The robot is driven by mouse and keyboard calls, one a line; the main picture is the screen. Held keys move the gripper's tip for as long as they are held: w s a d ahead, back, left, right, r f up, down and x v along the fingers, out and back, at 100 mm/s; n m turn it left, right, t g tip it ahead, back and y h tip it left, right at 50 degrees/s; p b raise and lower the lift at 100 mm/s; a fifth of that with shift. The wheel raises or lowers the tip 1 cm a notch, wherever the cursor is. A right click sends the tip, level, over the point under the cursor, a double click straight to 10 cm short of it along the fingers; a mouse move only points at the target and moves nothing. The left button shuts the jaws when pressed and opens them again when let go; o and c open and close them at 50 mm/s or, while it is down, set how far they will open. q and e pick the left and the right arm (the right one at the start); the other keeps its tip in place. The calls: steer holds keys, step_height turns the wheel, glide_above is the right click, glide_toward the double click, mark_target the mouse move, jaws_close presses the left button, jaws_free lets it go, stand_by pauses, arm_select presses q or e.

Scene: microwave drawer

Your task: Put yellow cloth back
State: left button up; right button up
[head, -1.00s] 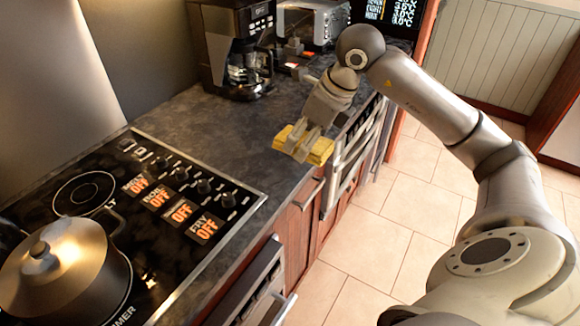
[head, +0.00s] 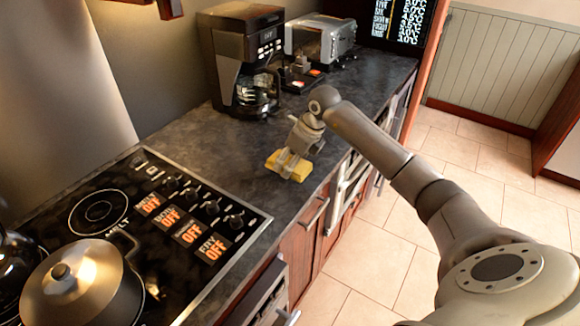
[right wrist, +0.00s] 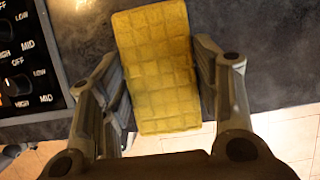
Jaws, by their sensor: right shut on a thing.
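The yellow cloth (head: 275,160) is a folded, quilted block at the front edge of the dark countertop (head: 240,150), just right of the stove. My right gripper (head: 289,166) is shut on it from above. In the right wrist view the cloth (right wrist: 158,68) sits between both fingers, its grid pattern facing the camera, with counter behind it and floor tiles below. I cannot tell whether the cloth touches the counter or is slightly above it. My left gripper is not in view.
The stove (head: 150,215) with a lidded pot (head: 80,285) is at the left. A coffee maker (head: 240,60) and a toaster (head: 322,40) stand at the back. Drawers with handles (head: 316,213) line the counter front. Counter between stove and coffee maker is clear.

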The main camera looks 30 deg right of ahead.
steer(key=shift+w+f, duration=0.25)
steer(key=shift+f, duration=0.05)
step_height(320, 180, down, 2)
steer(key=shift+f+p, duration=0.15)
steer(key=shift+p, duration=0.85)
steer(key=shift+f, duration=0.35)
steer(key=shift+f, duration=0.1)
steer(key=shift+f+b, duration=0.15)
steer(key=shift+b, duration=0.15)
steer(key=o, duration=1)
